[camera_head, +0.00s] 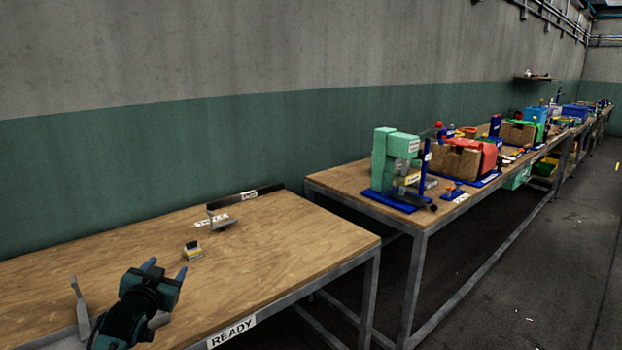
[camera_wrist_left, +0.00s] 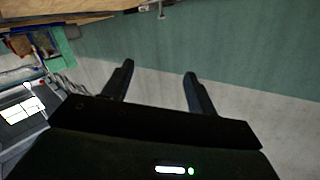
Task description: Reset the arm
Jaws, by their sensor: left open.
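My left gripper (camera_head: 167,270) is at the lower left of the head view, above the near wooden table (camera_head: 290,250). Its two fingers are apart with nothing between them. In the left wrist view the two fingers (camera_wrist_left: 158,85) stand apart against the green and grey wall. My right gripper is not in the head view.

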